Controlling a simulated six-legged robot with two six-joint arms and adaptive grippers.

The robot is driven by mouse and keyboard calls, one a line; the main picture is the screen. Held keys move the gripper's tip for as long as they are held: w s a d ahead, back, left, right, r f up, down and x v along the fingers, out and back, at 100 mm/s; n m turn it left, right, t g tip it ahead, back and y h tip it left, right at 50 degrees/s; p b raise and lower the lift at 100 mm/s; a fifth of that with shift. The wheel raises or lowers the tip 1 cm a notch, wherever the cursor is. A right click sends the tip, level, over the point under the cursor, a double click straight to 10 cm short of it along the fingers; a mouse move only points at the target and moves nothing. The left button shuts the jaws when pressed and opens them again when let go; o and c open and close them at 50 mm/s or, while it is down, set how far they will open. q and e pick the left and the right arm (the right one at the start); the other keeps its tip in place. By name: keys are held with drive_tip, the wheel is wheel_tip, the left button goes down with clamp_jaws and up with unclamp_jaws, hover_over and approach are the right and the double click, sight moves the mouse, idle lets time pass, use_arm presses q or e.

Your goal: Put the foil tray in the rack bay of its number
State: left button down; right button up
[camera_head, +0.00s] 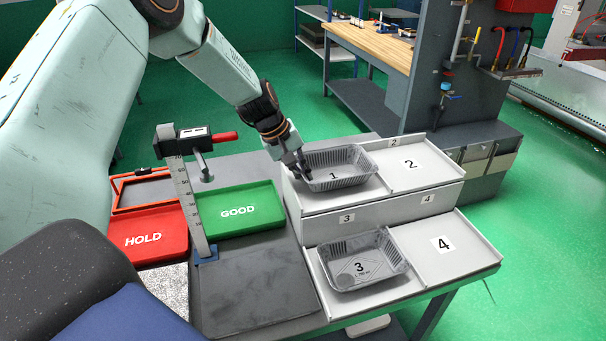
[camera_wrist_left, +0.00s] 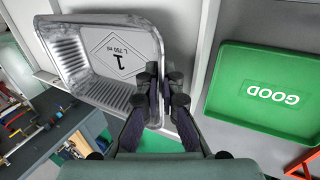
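The foil tray (camera_head: 340,180), a ribbed silver tray marked 1, is upright in the upper left bay of the rack (camera_head: 380,212). In the left wrist view the tray (camera_wrist_left: 85,80) shows its number 1 and a diamond mark on the floor. My left gripper (camera_head: 304,173) is at the tray's left wall. Its fingers (camera_wrist_left: 162,85) are close together with the tray's wall between them. Whether the tray's base touches the bay floor is hard to tell. My right gripper is not in view.
A second foil tray (camera_head: 358,265) marked 3 sits in the lower left bay. Bays 2 (camera_head: 418,168) and 4 (camera_head: 445,245) are empty. A green GOOD tray (camera_head: 265,220), a red HOLD tray (camera_head: 165,252) and an upright height gauge (camera_head: 190,200) stand left of the rack.

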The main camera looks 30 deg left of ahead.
use_arm(q)
drive_tip(key=shift+s+a+f, duration=0.15)
drive_tip(key=shift+a, duration=0.15)
drive_tip(key=shift+d+f, duration=0.15)
drive_tip(key=shift+f, duration=0.15)
drive_tip(key=c, duration=1.9)
unclamp_jaws()
drive_tip(key=shift+w+d, duration=0.1)
drive_tip(key=shift+w, duration=0.1)
drive_tip(key=shift+o, duration=1.4)
drive_tip(key=shift+r, duration=0.1)
drive_tip(key=shift+o, duration=0.5)
drive_tip(key=shift+s+a, duration=0.15)
drive_tip(key=shift+a, duration=0.05)
